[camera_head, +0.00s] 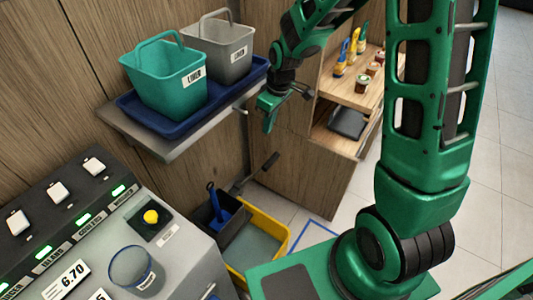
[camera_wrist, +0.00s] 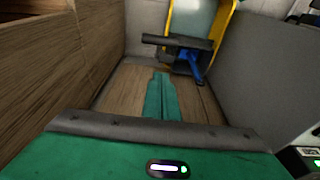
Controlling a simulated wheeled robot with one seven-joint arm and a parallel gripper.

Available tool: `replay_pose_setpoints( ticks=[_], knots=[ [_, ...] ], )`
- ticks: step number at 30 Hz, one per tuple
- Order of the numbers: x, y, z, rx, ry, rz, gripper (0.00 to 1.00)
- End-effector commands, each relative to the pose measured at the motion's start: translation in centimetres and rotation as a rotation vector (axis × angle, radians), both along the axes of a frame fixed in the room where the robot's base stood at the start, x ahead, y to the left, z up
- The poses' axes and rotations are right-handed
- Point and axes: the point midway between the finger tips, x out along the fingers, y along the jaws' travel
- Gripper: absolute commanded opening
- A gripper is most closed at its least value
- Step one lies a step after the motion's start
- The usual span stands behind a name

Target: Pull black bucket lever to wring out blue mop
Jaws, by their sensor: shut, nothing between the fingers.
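The yellow bucket (camera_head: 283,241) stands on the floor in the corner between the grey counter and the wooden cabinet. It also shows at the top of the wrist view (camera_wrist: 229,18). The blue mop (camera_head: 216,203) sits in the dark wringer at the bucket's back left; it also shows in the wrist view (camera_wrist: 194,66). The black lever (camera_head: 268,163) slants up to the right from the wringer; its bar also lies across the wrist view (camera_wrist: 178,42). My gripper (camera_head: 267,124) is shut and empty, above the lever and apart from it. Its closed fingers show in the wrist view (camera_wrist: 161,80).
A grey wall shelf (camera_head: 172,150) with a blue tray (camera_head: 143,122) holding a teal bin (camera_head: 165,88) and a grey bin (camera_head: 216,50) is left of my gripper. The wooden cabinet (camera_head: 300,175) stands close at right. The grey counter (camera_head: 190,248) is at lower left.

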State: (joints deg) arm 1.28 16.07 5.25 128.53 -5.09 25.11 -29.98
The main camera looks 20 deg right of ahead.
Motion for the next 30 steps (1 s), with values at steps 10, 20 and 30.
replay_pose_setpoints(
  ticks=[10, 20, 30],
  knots=[
    [0.0, 0.0, -0.5, -0.001, 0.002, -0.001, 0.00],
    [0.6, 0.6, -5.2, -0.001, 0.005, -0.002, 0.00],
    [1.2, 0.8, -10.5, -0.002, 0.005, -0.004, 0.00]
  ],
)
